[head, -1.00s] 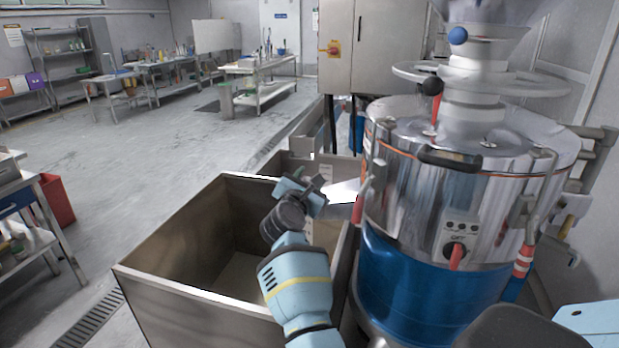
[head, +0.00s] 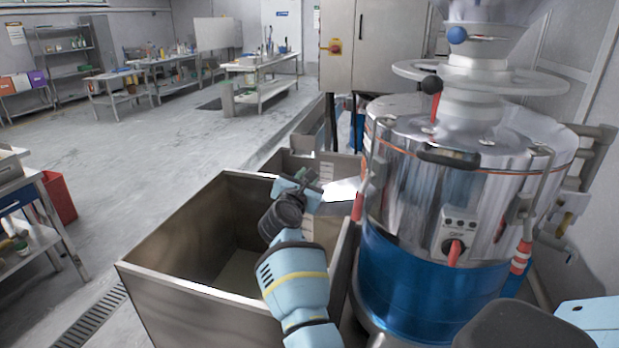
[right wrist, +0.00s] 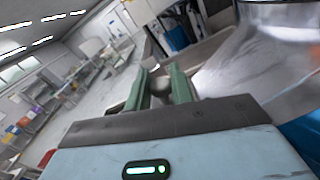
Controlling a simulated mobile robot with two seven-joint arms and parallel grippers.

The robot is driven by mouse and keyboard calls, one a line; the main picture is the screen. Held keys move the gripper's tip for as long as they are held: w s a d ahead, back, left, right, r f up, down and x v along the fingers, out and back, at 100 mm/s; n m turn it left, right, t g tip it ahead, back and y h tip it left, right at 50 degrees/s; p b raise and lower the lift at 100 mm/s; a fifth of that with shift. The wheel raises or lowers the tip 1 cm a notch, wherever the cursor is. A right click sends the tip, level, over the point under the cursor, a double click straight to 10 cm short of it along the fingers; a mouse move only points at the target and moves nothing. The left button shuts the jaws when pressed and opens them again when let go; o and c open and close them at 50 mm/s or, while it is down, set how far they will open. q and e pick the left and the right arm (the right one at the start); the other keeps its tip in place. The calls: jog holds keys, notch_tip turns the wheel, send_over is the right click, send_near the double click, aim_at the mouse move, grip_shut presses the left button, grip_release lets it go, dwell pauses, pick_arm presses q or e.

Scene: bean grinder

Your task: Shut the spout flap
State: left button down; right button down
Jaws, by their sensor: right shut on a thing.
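The grinder's metal spout (head: 342,190) juts left from the drum over the steel bin. My right gripper (head: 305,183) is at the spout's outer end, above the bin's far right part. In the right wrist view its green fingers (right wrist: 160,80) are closed around a small dark rounded piece (right wrist: 160,88), apparently the flap's knob. The spout (right wrist: 205,80) also shows there, just right of the fingers. The flap itself is mostly hidden by my gripper, so I cannot tell how far open it is. My left gripper is not in view.
The open steel bin (head: 160,262) stands below my right arm, with another bin (head: 330,165) behind it. The grinder's blue and steel drum (head: 420,265) stands close on the right.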

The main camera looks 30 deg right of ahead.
jog(key=n, duration=0.2)
jog(key=shift+w+a+f+n, duration=0.25)
jog(key=shift+w+n, duration=0.05)
jog(key=n, duration=0.2)
jog(key=f+n+p, duration=0.1)
jog(key=shift+w+a+n, duration=0.25)
jog(key=shift+w+n, duration=0.1)
jog(key=shift+n, duration=0.05)
jog(key=n, duration=0.1)
jog(key=f+n, duration=0.1)
jog(key=n, duration=0.1)
jog(key=shift+w+a+f, duration=0.15)
jog(key=shift+f, duration=0.05)
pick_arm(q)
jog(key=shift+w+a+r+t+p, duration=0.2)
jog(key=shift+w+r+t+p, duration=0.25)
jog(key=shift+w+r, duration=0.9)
pick_arm(e)
jog(key=shift+s+d+f+n, duration=0.2)
jog(key=shift+f+n, duration=0.5)
jog(key=shift+n, duration=1.25)
jog(key=shift+s+d+f+n, duration=0.2)
jog(key=shift+f+n, duration=0.45)
jog(key=shift+n, duration=1.35)
jog(key=shift+s+d+f+n, duration=0.2)
jog(key=shift+f+n, duration=0.5)
jog(key=shift+n, duration=1.25)
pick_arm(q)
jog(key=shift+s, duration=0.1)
